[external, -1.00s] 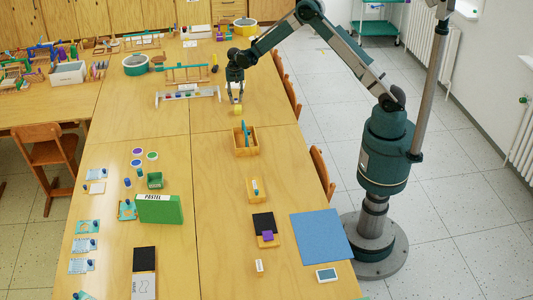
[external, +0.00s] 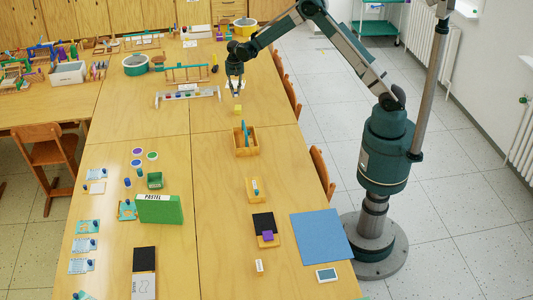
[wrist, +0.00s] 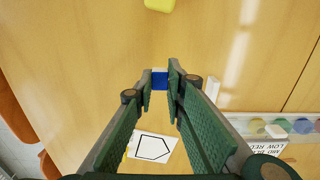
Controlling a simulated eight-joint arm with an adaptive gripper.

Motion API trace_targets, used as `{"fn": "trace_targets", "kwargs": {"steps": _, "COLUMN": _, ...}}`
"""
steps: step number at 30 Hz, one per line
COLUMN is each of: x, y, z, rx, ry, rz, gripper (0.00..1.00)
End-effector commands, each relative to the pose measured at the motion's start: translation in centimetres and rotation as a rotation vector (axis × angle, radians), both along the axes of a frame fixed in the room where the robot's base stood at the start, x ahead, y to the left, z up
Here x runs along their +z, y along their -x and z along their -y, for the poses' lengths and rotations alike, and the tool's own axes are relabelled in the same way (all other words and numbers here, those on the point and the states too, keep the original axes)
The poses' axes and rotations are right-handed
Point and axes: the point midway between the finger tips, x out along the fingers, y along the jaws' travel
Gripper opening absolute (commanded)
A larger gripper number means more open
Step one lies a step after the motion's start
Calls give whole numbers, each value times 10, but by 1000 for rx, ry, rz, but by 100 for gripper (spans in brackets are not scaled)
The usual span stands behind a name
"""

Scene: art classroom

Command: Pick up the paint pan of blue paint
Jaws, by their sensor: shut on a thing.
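The paint pan of blue paint (wrist: 160,80) sits between my fingertips in the wrist view, a small white-edged pan with a blue face. My gripper (wrist: 160,85) is shut on it, one finger on each side. In the external view my gripper (external: 236,92) points down and holds the pan above the table, near a yellow block. The pan is tiny there and its colour is hard to make out.
A white rack of paint pans (external: 188,94) stands to the left. A wooden caddy (external: 246,150) stands nearer the camera. A white card with a pentagon (wrist: 153,147) lies below.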

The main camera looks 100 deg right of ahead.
Motion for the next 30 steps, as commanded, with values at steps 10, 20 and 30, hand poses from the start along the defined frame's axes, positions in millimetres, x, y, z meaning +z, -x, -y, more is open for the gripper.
{"fn": "trace_targets", "kwargs": {"steps": 10, "x": 46, "y": 0, "z": 0, "rx": 0, "ry": 0, "rz": 0, "gripper": 7}}
{"fn": "trace_targets", "kwargs": {"steps": 20, "x": 55, "y": 0, "z": 0, "rx": 0, "ry": 0, "rz": 0, "gripper": 7}}
{"fn": "trace_targets", "kwargs": {"steps": 30, "x": 54, "y": 0, "z": 0, "rx": 0, "ry": 0, "rz": 0, "gripper": 7}}
